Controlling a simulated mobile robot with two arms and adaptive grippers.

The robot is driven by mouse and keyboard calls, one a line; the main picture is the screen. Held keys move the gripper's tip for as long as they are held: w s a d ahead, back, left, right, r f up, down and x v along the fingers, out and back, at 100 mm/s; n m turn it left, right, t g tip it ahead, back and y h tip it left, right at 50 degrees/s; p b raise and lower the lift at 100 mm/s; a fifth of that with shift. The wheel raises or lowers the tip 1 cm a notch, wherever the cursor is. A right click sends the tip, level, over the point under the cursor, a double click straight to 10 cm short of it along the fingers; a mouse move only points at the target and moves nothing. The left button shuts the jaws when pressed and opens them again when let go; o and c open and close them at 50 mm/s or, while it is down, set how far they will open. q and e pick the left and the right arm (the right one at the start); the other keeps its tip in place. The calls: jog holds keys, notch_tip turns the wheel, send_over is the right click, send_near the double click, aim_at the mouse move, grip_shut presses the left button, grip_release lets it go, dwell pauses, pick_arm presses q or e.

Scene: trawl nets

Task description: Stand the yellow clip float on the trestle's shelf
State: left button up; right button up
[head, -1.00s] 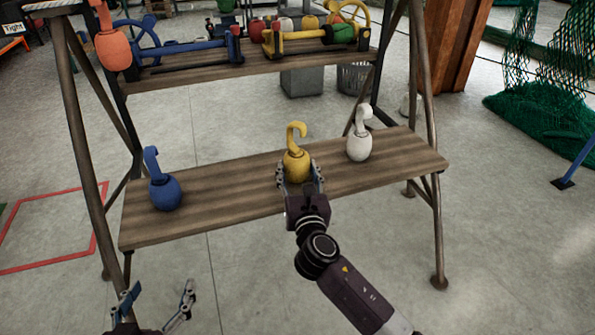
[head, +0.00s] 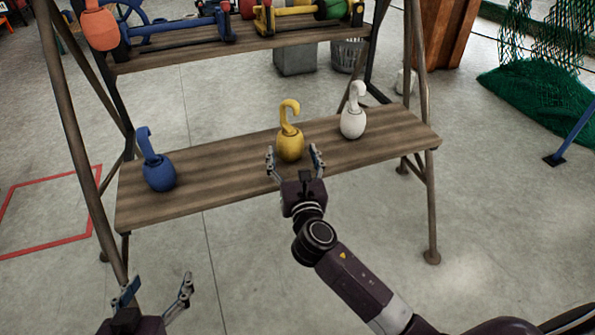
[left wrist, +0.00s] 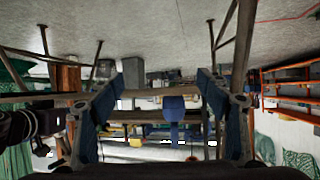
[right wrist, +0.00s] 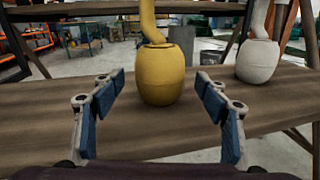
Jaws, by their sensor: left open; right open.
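The yellow clip float (head: 290,145) stands upright on the trestle's wooden shelf (head: 220,180), between a blue clip float (head: 158,172) and a white one (head: 353,122). Its hook points up. My right gripper (head: 296,165) is open just in front of the yellow float, its fingers apart from it. In the right wrist view the yellow float (right wrist: 161,72) stands beyond the open fingertips. My left gripper (head: 155,290) is open and empty, low in front of the trestle's left end. The left wrist view shows its open fingers and a blue float (left wrist: 174,108) in the distance.
An upper shelf (head: 190,55) of the trestle holds blue and yellow frames and several floats, with an orange clip float (head: 100,28) at its left end. Trestle legs (head: 425,190) stand at both sides. Green netting (head: 545,95) lies at the right.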

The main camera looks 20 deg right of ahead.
pick_arm(q)
jog(key=s+a+f+g+y+p, duration=0.1)
jog(key=s+a+f+g, duration=0.1)
jog(key=s+f+g, duration=0.2)
jog(key=shift+s+a+f, duration=0.15)
jog(key=shift+s+f, duration=0.65)
jog(key=shift+s, duration=0.2)
pick_arm(e)
jog(key=s+f+m+g+y, duration=0.1)
jog(key=s+f+m+g, duration=0.2)
jog(key=s+m, duration=0.6)
jog(key=s+a+f+m+g+y, duration=0.1)
jog(key=s+f+m+g, duration=0.2)
jog(key=s+m, duration=0.6)
jog(key=s+f+m+g+y, duration=0.2)
jog(key=s+f+m, duration=0.3)
jog(key=s+m, duration=0.4)
jog(key=m+g, duration=0.1)
jog(key=m, duration=0.3)
jog(key=shift+s+a+f+g, duration=0.3)
jog(key=shift+s+a+f, duration=0.05)
